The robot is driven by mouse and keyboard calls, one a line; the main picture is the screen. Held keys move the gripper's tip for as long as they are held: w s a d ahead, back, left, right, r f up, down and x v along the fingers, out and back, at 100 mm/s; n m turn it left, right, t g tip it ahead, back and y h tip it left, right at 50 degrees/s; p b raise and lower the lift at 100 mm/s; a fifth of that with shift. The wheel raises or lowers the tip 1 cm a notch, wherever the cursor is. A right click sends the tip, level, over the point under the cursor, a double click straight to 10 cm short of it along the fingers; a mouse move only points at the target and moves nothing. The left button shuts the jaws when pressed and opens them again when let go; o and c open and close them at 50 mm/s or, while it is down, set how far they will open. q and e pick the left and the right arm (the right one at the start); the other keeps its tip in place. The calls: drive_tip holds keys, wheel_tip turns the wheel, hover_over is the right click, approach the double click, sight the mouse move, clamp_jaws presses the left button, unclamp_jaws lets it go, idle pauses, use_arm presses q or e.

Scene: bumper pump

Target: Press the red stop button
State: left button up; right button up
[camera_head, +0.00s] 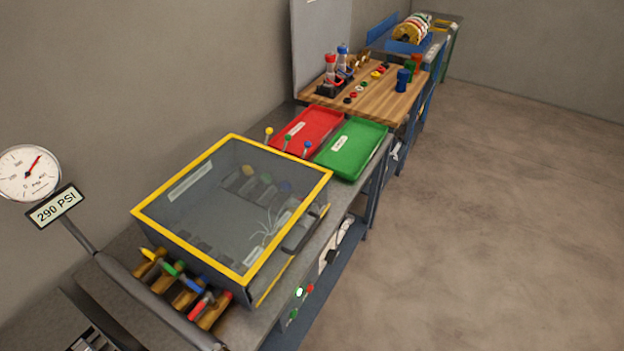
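A small red button (309,288) sits on the front side of the workbench, below the clear box and near its handle. A bright green-white light (299,292) is just to its left, and a small green button (293,313) is lower. The labels there are too small to read. Neither of my grippers shows in the view, and nothing is seen touching the red button.
A yellow-framed clear box (230,205) with a dark handle stands on the bench (330,215). A gauge (28,173) with a "290 PSI" sign (56,206) is at left. Red (308,127) and green (350,147) trays lie behind. The floor (470,230) at right is clear.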

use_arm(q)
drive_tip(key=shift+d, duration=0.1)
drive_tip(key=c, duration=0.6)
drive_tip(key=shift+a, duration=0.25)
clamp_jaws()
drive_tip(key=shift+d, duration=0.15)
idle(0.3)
